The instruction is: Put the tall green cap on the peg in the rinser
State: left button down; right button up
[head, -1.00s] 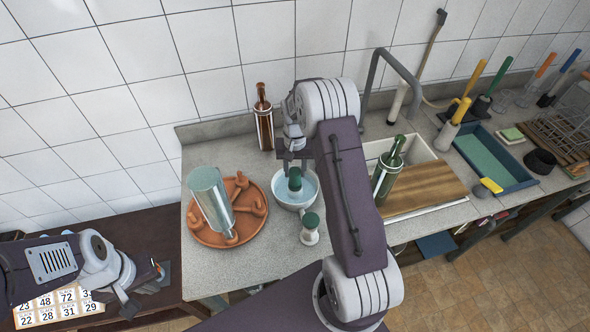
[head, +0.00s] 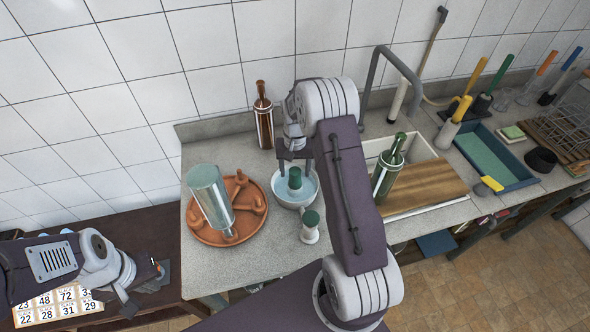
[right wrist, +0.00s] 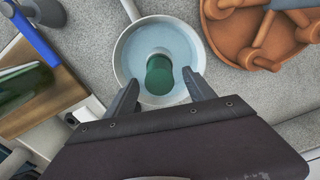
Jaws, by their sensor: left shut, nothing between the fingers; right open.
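A tall green cap (head: 295,178) stands in a round white bowl (head: 277,197) of bluish water; it also shows in the right wrist view (right wrist: 159,78). My right gripper (head: 295,158) is open over the bowl, its fingers (right wrist: 160,93) on either side of the cap in that view. I cannot tell whether they touch it. A shorter white piece with a green top (head: 310,226) stands in front of the bowl. My left gripper (head: 146,286) is shut and empty at the lower left.
A terracotta dish (head: 204,236) with several stubby arms holds a tilted shiny cylinder (head: 210,195). A brown bottle (head: 263,118) stands behind. A green bottle (head: 388,170) leans by the sink and wooden board (head: 425,186). A blue tray (head: 520,183) lies further right.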

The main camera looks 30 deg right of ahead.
notch_tip(320, 180, up, 9)
jog(key=shift+b, duration=0.7)
